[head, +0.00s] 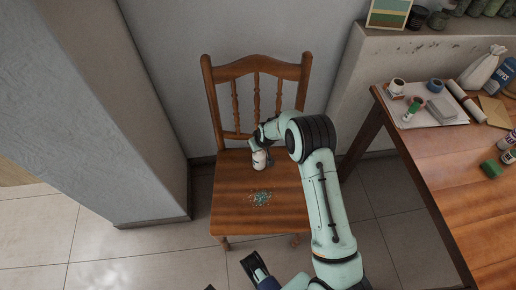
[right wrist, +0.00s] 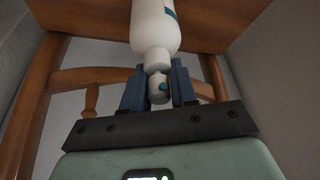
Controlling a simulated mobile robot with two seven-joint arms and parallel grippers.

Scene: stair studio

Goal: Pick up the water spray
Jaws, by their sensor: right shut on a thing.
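The water spray is a small white bottle (head: 259,160) standing on the seat of the wooden chair, towards its back. My right gripper (head: 258,143) reaches over the seat from the right and is at the bottle's top. In the right wrist view its two blue fingers (right wrist: 158,88) are closed on the bottle's narrow top, one on each side.
The chair (head: 230,217) has a slatted back. Small teal-grey bits (head: 259,198) lie on its seat in front of the bottle. A wooden table (head: 455,185) at right holds cups, papers and bottles. A wall pillar (head: 125,110) stands close on the left.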

